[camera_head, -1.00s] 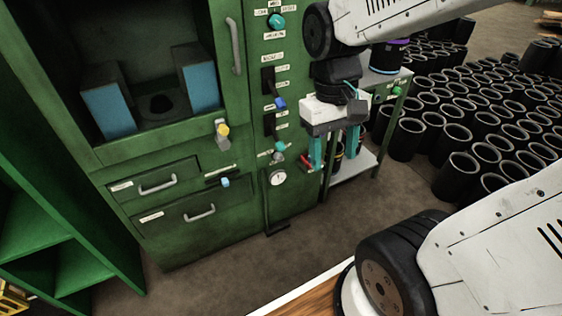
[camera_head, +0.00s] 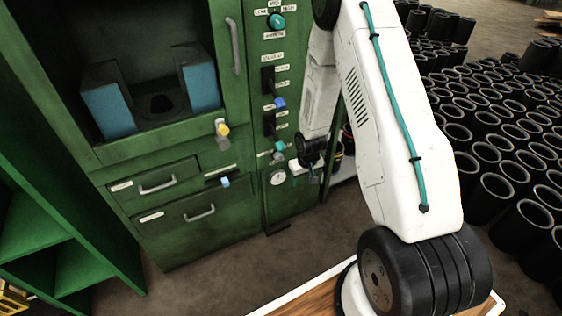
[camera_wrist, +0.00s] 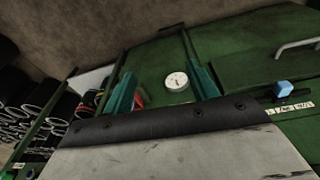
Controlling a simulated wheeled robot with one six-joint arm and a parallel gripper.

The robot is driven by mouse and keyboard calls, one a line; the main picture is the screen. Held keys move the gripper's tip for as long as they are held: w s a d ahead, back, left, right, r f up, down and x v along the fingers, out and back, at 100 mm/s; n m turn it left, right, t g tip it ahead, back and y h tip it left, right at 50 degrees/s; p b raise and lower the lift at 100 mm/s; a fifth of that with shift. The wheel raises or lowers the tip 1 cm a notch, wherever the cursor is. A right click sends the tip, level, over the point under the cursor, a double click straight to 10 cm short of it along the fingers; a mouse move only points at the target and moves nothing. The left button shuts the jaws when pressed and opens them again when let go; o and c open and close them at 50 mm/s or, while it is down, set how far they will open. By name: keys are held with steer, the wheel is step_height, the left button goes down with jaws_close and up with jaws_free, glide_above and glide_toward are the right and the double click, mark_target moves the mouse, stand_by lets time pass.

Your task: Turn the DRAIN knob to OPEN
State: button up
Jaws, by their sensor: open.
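The labels are too small to read, so I cannot tell for sure which knob is DRAIN. On the green machine panel, a teal knob (camera_head: 280,146) sits just above a round white gauge (camera_head: 277,177). A light blue knob (camera_head: 225,182) sits on a horizontal slot left of the gauge. My gripper (camera_wrist: 162,70) is open and empty, its teal fingers either side of the gauge (camera_wrist: 176,81) in the wrist view. The light blue knob also shows there, right of the fingers (camera_wrist: 283,89). In the head view my arm partly hides the gripper, right of the gauge.
A blue lever knob (camera_head: 279,103), a yellow knob (camera_head: 222,129) and a top teal knob (camera_head: 276,21) stick out of the machine. Drawer handles (camera_head: 200,214) protrude lower left. Many black sleeves (camera_head: 497,190) stand on the floor at right. Floor before the machine is clear.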

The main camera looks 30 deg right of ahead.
steer(key=w+f+t, duration=0.2)
steer(key=f+t, duration=0.1)
steer(key=f, duration=0.6)
steer(key=w+f+t, duration=0.3)
steer(key=f+t, duration=0.1)
steer(key=f, duration=0.5)
steer(key=n+t, duration=0.1)
steer(key=t, duration=0.8)
glide_toward(280, 159)
steer(key=w, duration=0.2)
steer(key=shift+y, duration=0.3)
steer(key=w, duration=0.7)
steer(key=shift+w+d+f, duration=0.1)
steer(key=shift+w+d, duration=0.05)
steer(key=shift+d, duration=0.05)
steer(key=shift+c, duration=0.4)
steer(key=c, duration=0.9)
